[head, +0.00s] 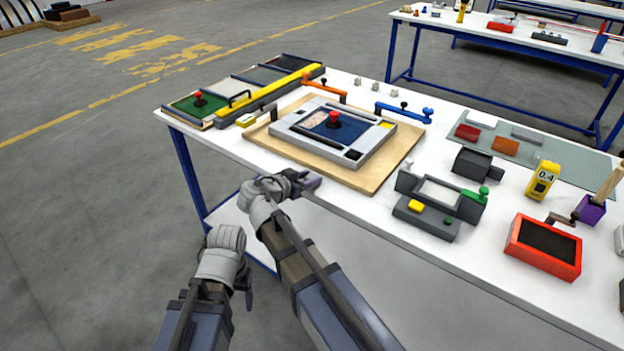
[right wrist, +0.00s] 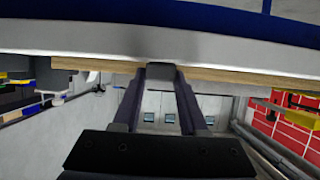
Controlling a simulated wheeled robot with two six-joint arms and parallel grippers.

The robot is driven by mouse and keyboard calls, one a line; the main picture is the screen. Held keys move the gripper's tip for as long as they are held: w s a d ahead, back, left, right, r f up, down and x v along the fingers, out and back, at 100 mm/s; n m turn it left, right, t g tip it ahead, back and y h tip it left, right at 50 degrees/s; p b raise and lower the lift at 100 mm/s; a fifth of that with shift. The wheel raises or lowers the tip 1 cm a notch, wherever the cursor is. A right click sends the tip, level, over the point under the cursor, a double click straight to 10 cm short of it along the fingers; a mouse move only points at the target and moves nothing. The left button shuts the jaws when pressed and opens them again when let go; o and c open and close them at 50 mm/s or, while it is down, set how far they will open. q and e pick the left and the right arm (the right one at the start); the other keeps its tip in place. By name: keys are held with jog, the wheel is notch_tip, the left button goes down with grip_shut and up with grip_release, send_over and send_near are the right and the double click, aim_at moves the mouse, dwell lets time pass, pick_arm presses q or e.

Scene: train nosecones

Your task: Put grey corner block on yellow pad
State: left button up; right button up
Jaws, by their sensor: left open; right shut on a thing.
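My right gripper (head: 308,181) is at the table's front edge, in front of the wooden board. In the right wrist view its two fingers (right wrist: 160,75) are shut on a small grey block (right wrist: 160,70), which looks like the grey corner block. That block cannot be made out in the head view. A yellow pad (head: 386,125) shows at the right corner of the grey frame (head: 376,142) on the board. My left gripper (head: 246,287) is open and empty, low and off the table's front edge.
The wooden board (head: 400,165) carries the frame with a red-knobbed blue panel (head: 333,122). Orange (head: 325,86) and blue (head: 404,112) clamps stand behind it. Several small pale blocks (head: 374,85) lie at the back. A grey fixture (head: 440,198) stands right of the board.

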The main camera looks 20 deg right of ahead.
grip_shut()
jog(key=shift+r, duration=0.1)
notch_tip(320, 180, up, 13)
jog(key=p, duration=1.3)
